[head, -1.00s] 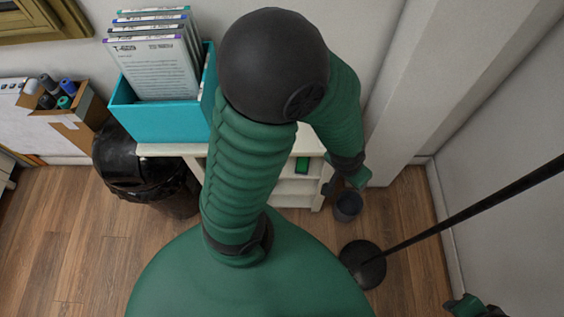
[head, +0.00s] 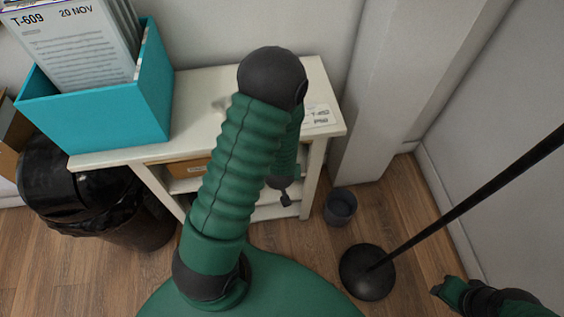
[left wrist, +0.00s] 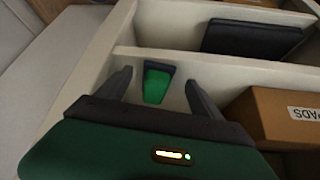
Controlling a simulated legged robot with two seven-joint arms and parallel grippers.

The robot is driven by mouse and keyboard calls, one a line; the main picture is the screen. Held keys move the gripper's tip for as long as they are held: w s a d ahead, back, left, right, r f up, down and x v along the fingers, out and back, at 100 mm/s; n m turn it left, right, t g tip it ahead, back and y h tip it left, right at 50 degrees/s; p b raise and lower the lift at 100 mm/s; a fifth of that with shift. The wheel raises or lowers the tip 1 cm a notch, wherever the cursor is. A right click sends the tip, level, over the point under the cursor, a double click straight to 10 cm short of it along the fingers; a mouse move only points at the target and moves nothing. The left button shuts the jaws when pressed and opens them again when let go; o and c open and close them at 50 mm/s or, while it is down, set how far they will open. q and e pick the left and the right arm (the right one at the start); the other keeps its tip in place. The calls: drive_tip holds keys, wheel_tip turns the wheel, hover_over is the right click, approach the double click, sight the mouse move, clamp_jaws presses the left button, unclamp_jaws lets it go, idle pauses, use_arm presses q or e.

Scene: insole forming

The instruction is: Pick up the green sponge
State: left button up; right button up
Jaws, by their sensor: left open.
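The green sponge (left wrist: 157,88), with a dark edge at its far end, lies on a white shelf compartment floor in the left wrist view. My left gripper (left wrist: 156,76) is open, with one dark finger on each side of the sponge and visible gaps between. I cannot tell how far beyond the fingertips the sponge lies. In the head view the left gripper (head: 285,198) is small at the shelf front, below my arm, and the sponge is hidden. My right gripper (head: 440,290) is at the lower right, away from the shelf, too small to read.
The white shelf unit (head: 190,130) carries a teal file box (head: 110,110). A cardboard box (left wrist: 280,118) is right of the sponge, and a dark flat item (left wrist: 252,38) lies beyond a divider. A bin (head: 90,195), a small grey pot (head: 341,207) and a black pole stand (head: 367,272) are on the floor.

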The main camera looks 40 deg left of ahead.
use_arm(q)
drive_tip(key=shift+w+a, duration=0.3)
drive_tip(key=shift+w, duration=0.05)
drive_tip(key=w+a+b, duration=0.1)
drive_tip(key=w+a, duration=0.1)
drive_tip(key=shift+w, duration=0.3)
drive_tip(key=b+x, duration=0.1)
drive_tip(key=x, duration=0.1)
drive_tip(key=shift+f, duration=0.35)
drive_tip(key=shift+c, duration=0.3)
drive_tip(key=c, duration=1.4)
drive_tip(key=shift+r, duration=0.1)
